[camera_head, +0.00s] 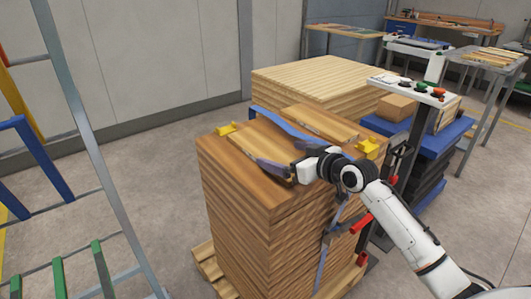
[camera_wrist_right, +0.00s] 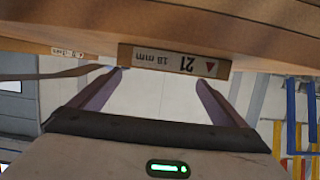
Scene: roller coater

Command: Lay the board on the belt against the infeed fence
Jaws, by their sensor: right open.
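A stack of wooden boards (camera_head: 285,235) stands on a pallet in front of me. Loose-looking boards lie on its top, one at the left (camera_head: 252,148) and one at the right (camera_head: 325,122). My right gripper (camera_head: 282,166) is at the near side of the stack's top, close to the left board. In the right wrist view its two fingers (camera_wrist_right: 158,82) are apart with nothing seen clamped between them. A board edge with a label reading "21" and "18 mm" (camera_wrist_right: 175,60) shows just above them. My left gripper is out of view. I cannot make out the belt or the infeed fence.
Yellow corner pieces (camera_head: 368,147) and blue straps (camera_head: 290,125) are on the stack. A second board stack (camera_head: 320,76) stands behind. A control panel (camera_head: 412,90) on a post and a blue platform (camera_head: 455,130) are at the right. A ladder-like frame (camera_head: 75,100) is at the left.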

